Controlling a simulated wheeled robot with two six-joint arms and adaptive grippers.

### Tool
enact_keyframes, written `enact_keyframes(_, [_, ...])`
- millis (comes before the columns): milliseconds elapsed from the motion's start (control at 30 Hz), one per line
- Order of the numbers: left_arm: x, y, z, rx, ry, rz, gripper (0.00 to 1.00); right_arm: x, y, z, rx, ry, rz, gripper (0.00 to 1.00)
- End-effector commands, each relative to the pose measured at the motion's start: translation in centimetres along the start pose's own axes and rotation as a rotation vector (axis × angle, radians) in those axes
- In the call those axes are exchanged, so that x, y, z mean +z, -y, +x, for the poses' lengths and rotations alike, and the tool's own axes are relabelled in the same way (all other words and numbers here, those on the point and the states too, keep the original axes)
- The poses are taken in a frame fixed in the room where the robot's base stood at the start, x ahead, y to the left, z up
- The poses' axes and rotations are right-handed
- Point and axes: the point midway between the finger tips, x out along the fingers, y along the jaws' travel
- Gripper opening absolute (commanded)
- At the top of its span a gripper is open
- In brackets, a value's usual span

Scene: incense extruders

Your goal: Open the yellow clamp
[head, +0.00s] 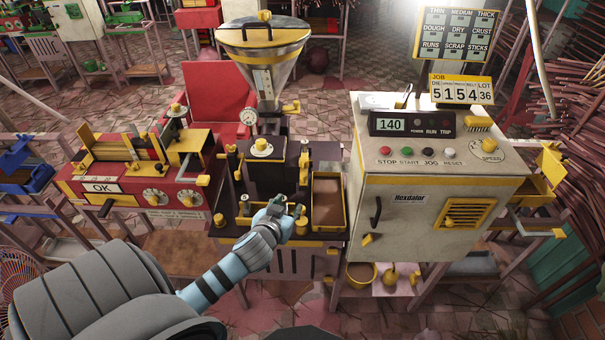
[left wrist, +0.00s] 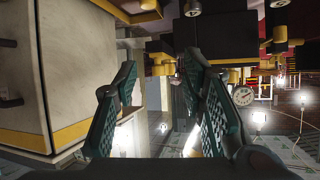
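The black extruder (head: 275,178) with yellow fittings stands in the middle of the head view. My left gripper (head: 286,206) is in front of it, close to its lower front. A yellow fitting (head: 301,226) shows just beside the fingers; I cannot tell whether it is the yellow clamp, or whether the gripper touches it. In the left wrist view the two fingers of my left gripper (left wrist: 158,75) stand apart with nothing held between them. Yellow fittings (left wrist: 276,42) of the machine show beyond the fingers there. My right gripper is not in view.
A cream control cabinet (head: 420,220) stands close on the right, with a yellow-rimmed brown tray (head: 328,220) beside it. A red machine (head: 125,190) with dials stands on the left. A large hopper (head: 264,50) rises above the extruder.

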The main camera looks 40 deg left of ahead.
Motion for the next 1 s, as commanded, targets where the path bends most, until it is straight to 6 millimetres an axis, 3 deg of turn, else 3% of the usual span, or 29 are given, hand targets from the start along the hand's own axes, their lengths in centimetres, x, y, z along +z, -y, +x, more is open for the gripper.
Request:
enact_keyframes(33, [-2.3, -0.2, -0.7, 0.003, -0.047, -0.025, 0.38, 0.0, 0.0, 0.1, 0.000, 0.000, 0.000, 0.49])
enact_keyframes(133, [-4.2, -0.3, -0.8, 0.003, -0.087, -0.053, 0.38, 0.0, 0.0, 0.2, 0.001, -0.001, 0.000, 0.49])
enact_keyframes(267, [-4.5, -0.3, 1.6, 0.003, -0.088, -0.056, 0.38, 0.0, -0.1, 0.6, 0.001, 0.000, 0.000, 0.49])
enact_keyframes(500, [-4.9, -0.5, 8.8, 0.005, -0.087, -0.056, 0.38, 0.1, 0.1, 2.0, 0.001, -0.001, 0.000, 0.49])
enact_keyframes(600, [-5.0, -0.4, 10.9, 0.005, -0.085, -0.055, 0.38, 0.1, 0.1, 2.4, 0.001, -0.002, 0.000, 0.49])
enact_keyframes(800, [-5.3, -0.4, 12.8, 0.006, -0.085, -0.054, 0.38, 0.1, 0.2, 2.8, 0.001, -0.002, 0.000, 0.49])
enact_keyframes(1000, [-5.4, -0.4, 12.9, 0.007, -0.085, -0.053, 0.38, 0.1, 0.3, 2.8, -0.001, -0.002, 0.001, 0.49])
